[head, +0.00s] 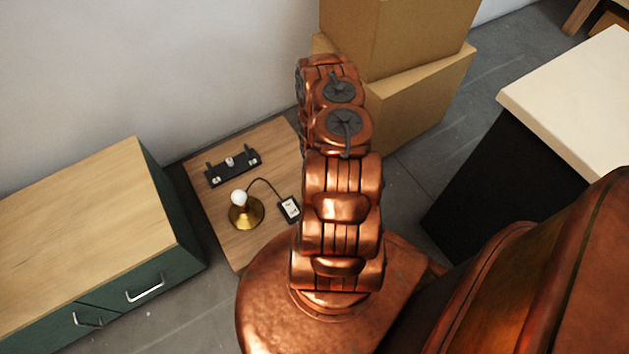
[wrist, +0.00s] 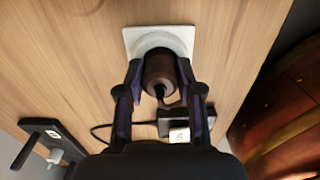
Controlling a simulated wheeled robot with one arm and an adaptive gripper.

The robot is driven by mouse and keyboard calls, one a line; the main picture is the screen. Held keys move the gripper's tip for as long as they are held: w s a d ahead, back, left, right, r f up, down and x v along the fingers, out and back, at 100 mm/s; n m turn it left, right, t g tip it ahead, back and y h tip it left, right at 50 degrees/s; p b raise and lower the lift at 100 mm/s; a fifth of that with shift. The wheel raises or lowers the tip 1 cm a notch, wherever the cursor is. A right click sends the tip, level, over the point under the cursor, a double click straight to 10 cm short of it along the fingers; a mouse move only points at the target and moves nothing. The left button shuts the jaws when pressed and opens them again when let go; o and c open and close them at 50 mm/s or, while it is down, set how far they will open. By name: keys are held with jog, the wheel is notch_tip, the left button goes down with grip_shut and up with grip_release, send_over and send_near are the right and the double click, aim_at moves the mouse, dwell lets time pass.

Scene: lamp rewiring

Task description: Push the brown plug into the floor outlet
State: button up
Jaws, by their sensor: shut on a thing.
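In the wrist view, my gripper (wrist: 159,72) is shut on the brown plug (wrist: 158,74), with one dark finger on each side of it. The plug's black cord leaves its near end. The white square floor outlet (wrist: 183,38) lies on the wooden board just beyond the plug, which overlaps its round centre. From this angle I cannot tell whether the plug touches the outlet or how deep it sits. In the head view my arm hides the gripper, plug and outlet.
On the wooden board (head: 211,197) stand a brass-based lamp with a white bulb (head: 239,198), a black terminal block (head: 233,168) and a small black box (head: 289,208) wired to the lamp. A green cabinet (head: 190,257) is at left. Cardboard boxes (head: 425,105) stand behind my arm.

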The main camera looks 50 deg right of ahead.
jog(key=shift+f, duration=0.15)
jog(key=o, duration=1.2)
jog(key=shift+d+r, duration=0.15)
jog(key=shift+r, duration=0.8)
jog(key=shift+a+r, duration=0.2)
jog(key=shift+r, duration=0.4)
notch_tip(320, 180, up, 9)
